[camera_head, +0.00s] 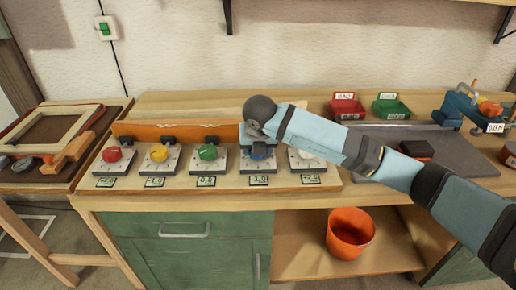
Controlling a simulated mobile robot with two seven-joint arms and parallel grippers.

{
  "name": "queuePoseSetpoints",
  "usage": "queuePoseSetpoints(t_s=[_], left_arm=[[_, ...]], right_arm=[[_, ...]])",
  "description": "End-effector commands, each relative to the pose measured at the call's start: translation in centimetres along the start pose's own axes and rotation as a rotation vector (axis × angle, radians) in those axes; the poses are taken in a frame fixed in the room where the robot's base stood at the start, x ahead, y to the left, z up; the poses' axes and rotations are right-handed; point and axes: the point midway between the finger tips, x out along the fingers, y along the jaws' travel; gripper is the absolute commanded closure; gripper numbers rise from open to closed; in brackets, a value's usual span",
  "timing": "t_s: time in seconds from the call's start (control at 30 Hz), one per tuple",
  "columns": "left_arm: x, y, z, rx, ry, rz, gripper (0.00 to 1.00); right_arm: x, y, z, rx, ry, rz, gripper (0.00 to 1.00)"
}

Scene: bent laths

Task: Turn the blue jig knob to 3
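The blue jig knob (261,153) sits on its pale dial plate, fourth from the left in a row of knobs on the workbench. A small readout (259,180) in front of it seems to show 1.0, but the digits are too small to be sure. My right arm reaches in from the right, and my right gripper (257,143) points down at the blue knob, over or against it. Its fingers and the knob's top are largely hidden by the wrist, so the grip is unclear. My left gripper is not in view.
Red (112,154), yellow (159,153) and green (207,152) knobs stand left of the blue one; a white knob (306,153) is close on its right. Red (346,108) and green (390,108) bins stand behind. An orange bucket (349,233) sits on the shelf below.

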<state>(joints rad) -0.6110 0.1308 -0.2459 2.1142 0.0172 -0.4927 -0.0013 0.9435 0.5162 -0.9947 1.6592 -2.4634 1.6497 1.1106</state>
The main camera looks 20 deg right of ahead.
Motion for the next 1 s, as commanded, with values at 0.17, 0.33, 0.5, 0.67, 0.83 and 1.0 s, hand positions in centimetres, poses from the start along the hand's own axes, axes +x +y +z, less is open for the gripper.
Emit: queuePoseSetpoints(t_s=[0.17, 0.33, 0.5, 0.67, 0.83, 1.0], left_arm=[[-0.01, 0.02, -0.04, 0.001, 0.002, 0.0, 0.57], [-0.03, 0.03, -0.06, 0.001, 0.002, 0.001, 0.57], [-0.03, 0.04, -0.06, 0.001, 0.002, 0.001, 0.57], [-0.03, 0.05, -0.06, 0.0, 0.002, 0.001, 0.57], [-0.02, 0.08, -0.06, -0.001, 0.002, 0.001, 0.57], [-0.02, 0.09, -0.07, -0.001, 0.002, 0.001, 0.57]], right_arm=[[0.03, 0.03, -0.05, 0.022, 0.002, -0.009, 0.69], [0.03, 0.03, -0.05, 0.026, 0.002, -0.01, 0.69], [0.03, 0.03, -0.05, 0.026, 0.002, -0.01, 0.69], [0.03, 0.03, -0.05, 0.025, 0.002, -0.01, 0.23], [0.02, 0.02, -0.03, 0.025, 0.001, -0.01, 0.21], [-0.28, 0.03, 0.01, 0.025, 0.0, -0.01, 0.21]])
